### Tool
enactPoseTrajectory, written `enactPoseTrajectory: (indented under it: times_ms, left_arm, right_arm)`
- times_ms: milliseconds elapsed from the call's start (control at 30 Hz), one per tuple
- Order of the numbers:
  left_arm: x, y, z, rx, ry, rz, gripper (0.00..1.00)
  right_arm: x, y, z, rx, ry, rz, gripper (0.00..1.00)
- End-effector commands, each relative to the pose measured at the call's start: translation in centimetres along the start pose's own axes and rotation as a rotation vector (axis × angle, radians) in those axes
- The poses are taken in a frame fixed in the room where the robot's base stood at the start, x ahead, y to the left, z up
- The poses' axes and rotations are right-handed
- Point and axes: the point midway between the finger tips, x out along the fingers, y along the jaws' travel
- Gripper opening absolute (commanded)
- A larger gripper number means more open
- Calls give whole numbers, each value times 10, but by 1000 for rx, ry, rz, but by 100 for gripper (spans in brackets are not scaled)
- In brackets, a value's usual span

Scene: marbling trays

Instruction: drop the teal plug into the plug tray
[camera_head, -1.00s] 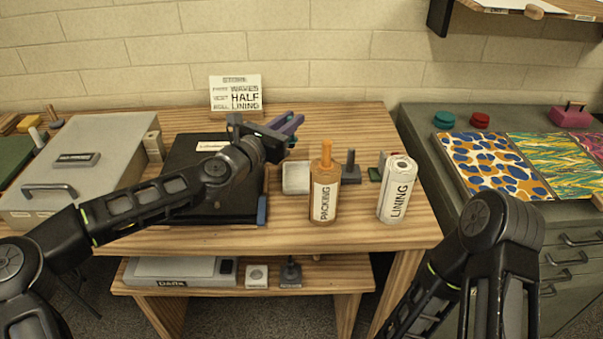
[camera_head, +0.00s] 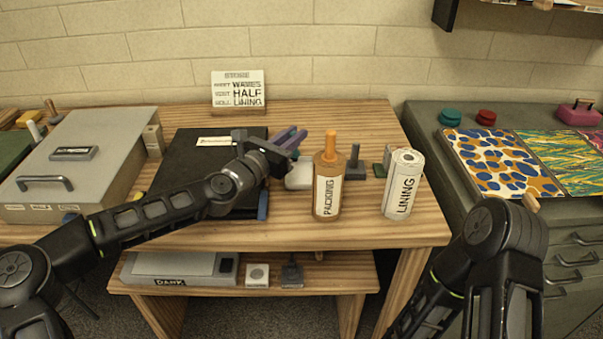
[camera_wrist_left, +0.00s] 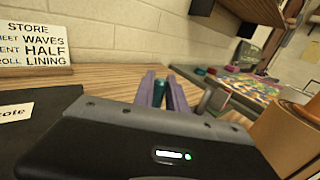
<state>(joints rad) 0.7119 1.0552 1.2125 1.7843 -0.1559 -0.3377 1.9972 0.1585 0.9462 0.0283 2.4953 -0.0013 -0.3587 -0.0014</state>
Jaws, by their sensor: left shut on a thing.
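My left gripper (camera_head: 292,139) has purple fingers and is above the wooden bench, by the back edge of a small white tray (camera_head: 299,180). The tray looks like the plug tray; the gripper and wrist hide part of it. In the left wrist view the fingers (camera_wrist_left: 163,92) are shut on a narrow teal piece (camera_wrist_left: 169,97), which looks like the teal plug. Most of the plug is hidden between the fingers, and I cannot see its lower end. My right arm shows at the lower right, but its gripper is out of view.
An orange PACKING bottle (camera_head: 327,187) stands just right of the tray, with a white LINING roll (camera_head: 403,184) further right. A dark stamp-like block (camera_head: 354,166) is behind the bottle. A black case (camera_head: 200,160) lies left. A sign (camera_head: 238,90) stands at the back.

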Motion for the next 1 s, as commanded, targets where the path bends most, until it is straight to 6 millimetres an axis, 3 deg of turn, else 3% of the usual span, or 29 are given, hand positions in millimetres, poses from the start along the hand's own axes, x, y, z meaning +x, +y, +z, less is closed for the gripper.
enactPoseTrajectory:
  times_ms: [67, 100, 400, 767, 1000]
  left_arm:
    - [0, 0, 0, 0, 0, 0, 0]
    - [0, 0, 0, 0, 0, 0, 19]
    - [0, 0, 0, 0, 0, 0, 42]
    - [-6, 1, 0, -1, 0, 2, 42]
    - [-41, 2, -2, -1, 0, 2, 42]
  right_arm:
    - [0, 0, 0, 0, 0, 0, 83]
    - [0, 0, 0, 0, 0, 0, 83]
    - [0, 0, 0, 0, 0, 0, 83]
    - [1, 0, 0, 0, 0, 0, 83]
    - [7, 3, 0, 0, 0, 0, 83]
